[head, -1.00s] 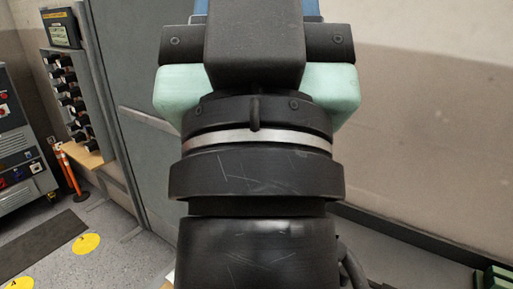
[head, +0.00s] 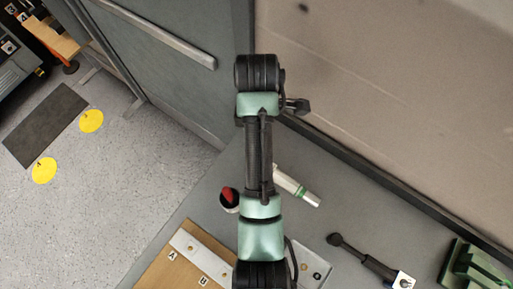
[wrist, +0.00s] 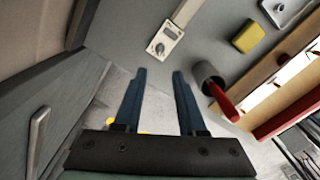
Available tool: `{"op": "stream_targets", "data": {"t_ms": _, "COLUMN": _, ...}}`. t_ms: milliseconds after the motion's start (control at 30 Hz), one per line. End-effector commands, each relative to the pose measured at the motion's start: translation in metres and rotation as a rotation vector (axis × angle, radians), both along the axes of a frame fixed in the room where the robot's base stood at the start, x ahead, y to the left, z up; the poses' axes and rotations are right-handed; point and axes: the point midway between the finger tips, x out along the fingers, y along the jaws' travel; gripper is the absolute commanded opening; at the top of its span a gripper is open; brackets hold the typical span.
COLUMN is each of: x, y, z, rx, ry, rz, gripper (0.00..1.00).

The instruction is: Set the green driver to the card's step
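A pale tool with a green band and silver end (head: 297,185) lies on the grey bench, partly hidden behind my arm in the head view; it looks like the green driver. In the wrist view, a pale body with a dial and small display (wrist: 165,39) lies ahead of my fingers, with a pale bar running from it; I cannot tell for certain that it is the same tool. My gripper (wrist: 159,72) is open and empty, its blue fingers apart and short of that body. No readable card is in view, and the dial setting is too small to read.
A dark cup with a red handle (wrist: 221,98) stands right of my fingers. A yellow block (wrist: 248,37) is farther right. A wooden board with a pale strip (head: 165,270) and a black-handled tool (head: 365,258) are on the bench. A grey cabinet (head: 185,75) and wall close in behind.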

Motion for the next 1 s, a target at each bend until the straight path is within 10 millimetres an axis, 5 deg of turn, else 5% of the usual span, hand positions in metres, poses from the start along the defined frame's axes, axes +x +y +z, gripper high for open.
{"op": "stream_targets", "data": {"t_ms": 600, "x": 0.0, "y": 0.0, "z": -0.106, "rx": 0.0, "ry": -0.004, "rz": -0.003, "gripper": 0.4}}
{"op": "stream_targets", "data": {"t_ms": 1000, "x": 0.001, "y": 0.0, "z": -0.123, "rx": 0.0, "ry": -0.008, "rz": -0.004, "gripper": 0.4}}
